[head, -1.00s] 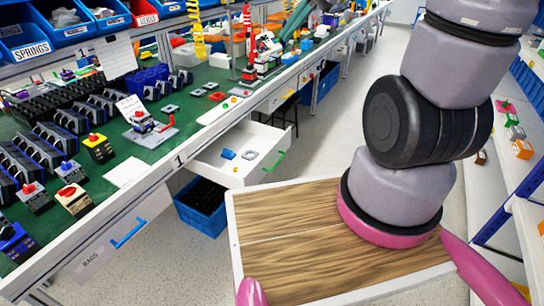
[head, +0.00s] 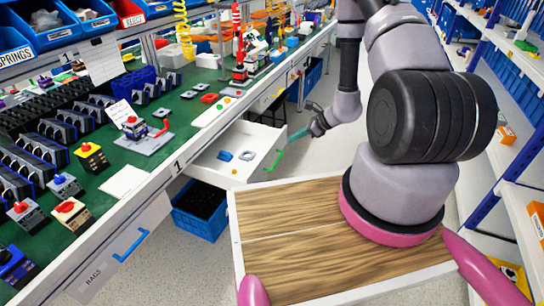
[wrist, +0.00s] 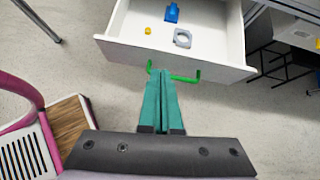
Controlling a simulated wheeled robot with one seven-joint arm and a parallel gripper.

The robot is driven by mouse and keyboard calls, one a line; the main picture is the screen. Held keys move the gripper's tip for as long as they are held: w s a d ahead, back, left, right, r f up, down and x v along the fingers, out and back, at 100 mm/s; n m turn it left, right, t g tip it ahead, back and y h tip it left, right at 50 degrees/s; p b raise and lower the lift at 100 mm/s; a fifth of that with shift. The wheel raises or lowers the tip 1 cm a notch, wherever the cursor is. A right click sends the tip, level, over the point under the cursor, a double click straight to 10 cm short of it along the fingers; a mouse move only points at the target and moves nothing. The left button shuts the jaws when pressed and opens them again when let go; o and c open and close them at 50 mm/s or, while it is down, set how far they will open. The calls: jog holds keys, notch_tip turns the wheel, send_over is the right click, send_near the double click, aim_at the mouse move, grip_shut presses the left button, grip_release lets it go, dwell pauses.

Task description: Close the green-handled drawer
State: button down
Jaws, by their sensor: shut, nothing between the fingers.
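The white drawer (head: 234,170) under the workbench stands pulled out, with its green handle (head: 273,160) on the front face. Inside lie a blue part, a grey ring-like part and a small yellow piece. It also shows in the wrist view, where its front panel (wrist: 170,57) faces me and the green handle (wrist: 185,78) runs along its lower edge. My gripper (head: 290,137) is just right of the handle in the head view. In the wrist view its green fingers (wrist: 161,72) are together and empty, overlapping the handle's left part; I cannot tell whether they touch it.
A blue-handled drawer (head: 130,244) sits shut nearer to me. A blue crate (head: 202,208) stands on the floor below the open drawer. Shelving (head: 500,190) lines the right side. Floor between bench and shelving is clear.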

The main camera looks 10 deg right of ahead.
notch_tip(320, 180, down, 5)
jog(key=s+d+m, duration=0.1)
jog(key=s, duration=0.1)
send_near(265, 159)
jog(key=shift+h, duration=0.3)
jog(key=x, duration=0.5)
jog(key=shift+s+d+f, duration=0.1)
jog(key=shift+s+f, duration=0.1)
jog(key=shift+f, duration=0.05)
jog(key=shift+w+a, duration=0.35)
jog(key=shift+a, duration=0.15)
